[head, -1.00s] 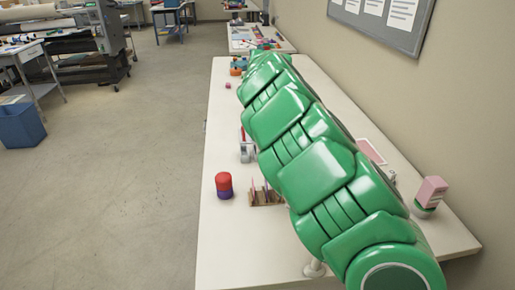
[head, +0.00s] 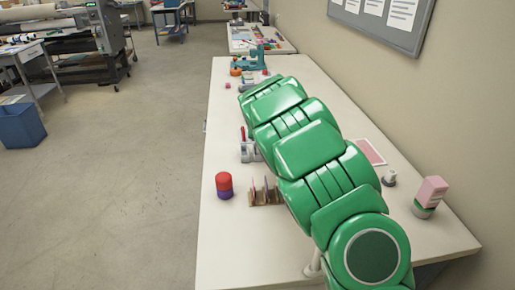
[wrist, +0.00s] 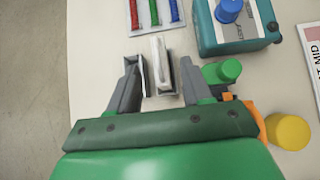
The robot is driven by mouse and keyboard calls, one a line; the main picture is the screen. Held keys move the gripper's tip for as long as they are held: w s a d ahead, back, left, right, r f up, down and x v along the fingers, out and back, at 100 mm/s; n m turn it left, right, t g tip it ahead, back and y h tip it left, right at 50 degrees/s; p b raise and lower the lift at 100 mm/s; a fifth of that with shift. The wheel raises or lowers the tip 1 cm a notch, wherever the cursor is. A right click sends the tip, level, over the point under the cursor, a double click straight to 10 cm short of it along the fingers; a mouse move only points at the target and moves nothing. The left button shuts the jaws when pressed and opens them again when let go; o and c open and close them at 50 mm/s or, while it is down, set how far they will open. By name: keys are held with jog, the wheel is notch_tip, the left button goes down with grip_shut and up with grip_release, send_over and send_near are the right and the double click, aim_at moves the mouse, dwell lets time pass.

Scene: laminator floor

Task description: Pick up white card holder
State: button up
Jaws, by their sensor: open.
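The white card holder (wrist: 158,52) appears in the wrist view as a narrow white upright piece with grey sides, just ahead of my palm. My gripper (wrist: 161,76) is open, with one dark finger on each side of the holder's near part. I cannot tell whether either finger touches it. In the head view my green arm reaches along the table, and both my gripper and the holder are hidden or too small to make out.
In the wrist view, a tray of red, green and blue pieces (wrist: 152,14) lies beyond the holder. A wooden rack (head: 268,198) and red-purple cylinder (head: 224,186) stand nearer on the table (head: 228,245).

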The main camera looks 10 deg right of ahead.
jog(key=shift+x, duration=2.65)
grip_shut()
